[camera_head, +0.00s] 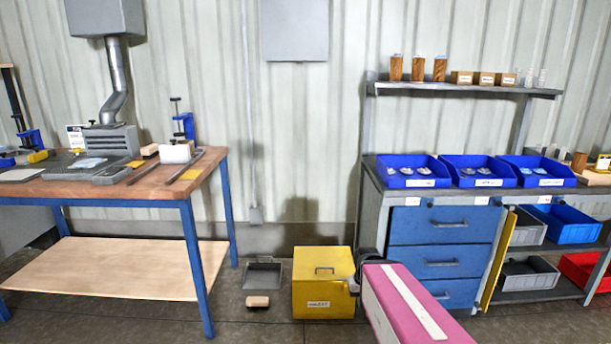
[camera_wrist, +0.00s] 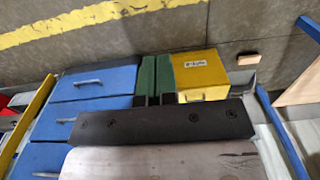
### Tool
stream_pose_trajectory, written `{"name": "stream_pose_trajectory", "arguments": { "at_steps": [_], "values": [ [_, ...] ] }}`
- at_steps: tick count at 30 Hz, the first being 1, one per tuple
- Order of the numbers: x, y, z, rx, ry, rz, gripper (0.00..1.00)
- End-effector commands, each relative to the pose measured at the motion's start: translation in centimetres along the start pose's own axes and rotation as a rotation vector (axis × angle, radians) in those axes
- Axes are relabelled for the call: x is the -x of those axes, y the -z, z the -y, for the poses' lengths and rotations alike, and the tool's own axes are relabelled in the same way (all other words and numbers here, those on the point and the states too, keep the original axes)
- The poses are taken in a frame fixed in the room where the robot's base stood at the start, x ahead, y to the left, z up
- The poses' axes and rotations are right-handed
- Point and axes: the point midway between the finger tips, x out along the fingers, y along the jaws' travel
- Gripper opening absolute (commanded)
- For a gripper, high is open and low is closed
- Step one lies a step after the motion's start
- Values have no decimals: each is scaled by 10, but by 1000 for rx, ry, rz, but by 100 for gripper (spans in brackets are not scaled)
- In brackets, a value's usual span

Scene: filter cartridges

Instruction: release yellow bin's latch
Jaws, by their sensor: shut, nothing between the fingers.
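The yellow bin (camera_head: 322,300) stands on the floor between the workbench and the drawer cabinet. Its lid is down, with a handle on top and a white label on the front. The bin also shows in the wrist view (camera_wrist: 216,76), just right of my gripper. My gripper (camera_wrist: 157,59) has its two green fingers closed together with nothing between them. The fingers lie alongside the bin; I cannot tell whether they touch it. In the head view my pink arm covers the area right of the bin and hides the fingers. The latch cannot be made out clearly in either view.
A dustpan (camera_head: 264,274) and a small wooden-topped block (camera_head: 258,301) lie left of the bin. The blue drawer cabinet (camera_head: 444,258) stands close on the right. The workbench (camera_head: 187,213) is at the left. Floor in front of the bin is clear.

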Motion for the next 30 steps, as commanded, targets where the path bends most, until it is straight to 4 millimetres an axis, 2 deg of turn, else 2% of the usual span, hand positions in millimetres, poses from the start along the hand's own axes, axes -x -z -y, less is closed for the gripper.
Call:
{"name": "stream_pose_trajectory", "arguments": {
  "at_steps": [6, 11, 30],
  "values": [
    [-2, 4, 0, -1, 0, 2, 0],
    [-10, 30, -3, -2, -1, 14, 0],
    [-70, 219, -29, -3, -5, 127, 0]
  ]
}}
